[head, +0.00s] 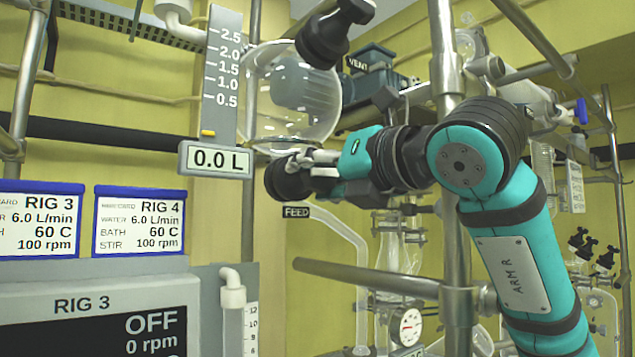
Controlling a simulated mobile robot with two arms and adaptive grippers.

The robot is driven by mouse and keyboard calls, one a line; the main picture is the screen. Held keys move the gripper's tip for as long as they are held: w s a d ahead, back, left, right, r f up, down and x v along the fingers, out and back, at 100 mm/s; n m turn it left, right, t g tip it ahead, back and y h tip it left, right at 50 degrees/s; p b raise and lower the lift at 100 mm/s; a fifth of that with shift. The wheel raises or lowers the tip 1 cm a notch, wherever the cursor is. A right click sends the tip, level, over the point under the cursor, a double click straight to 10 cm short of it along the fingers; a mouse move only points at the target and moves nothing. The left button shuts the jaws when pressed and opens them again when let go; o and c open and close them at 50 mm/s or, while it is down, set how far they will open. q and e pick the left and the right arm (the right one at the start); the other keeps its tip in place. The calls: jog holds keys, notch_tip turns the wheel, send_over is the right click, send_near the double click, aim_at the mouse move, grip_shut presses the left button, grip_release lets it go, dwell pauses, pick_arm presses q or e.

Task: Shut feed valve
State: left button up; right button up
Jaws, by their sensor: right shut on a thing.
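My right gripper (309,168) reaches in from the right on the teal arm. Its pale fingers are shut on a black knob, the feed valve handle (285,182), just below the round glass vessel (300,98). The fingers cover the knob's right side. A black FEED label (296,212) sits just under the knob. A clear bent glass tube (345,235) runs down to the right from there. I cannot tell the valve's open or shut state. My left gripper is not in view.
A level scale (222,75) stands left of the vessel, with a display (215,160) reading 0.0 L. Another black knob (322,40) is above, near the VENT label (359,64). A steel post (447,50) and a horizontal bar (365,277) stand close to my arm. The RIG 3 panel (85,308) reads OFF.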

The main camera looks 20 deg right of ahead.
dwell(0.3)
jog(key=o, duration=1.2)
jog(key=v, duration=1.2)
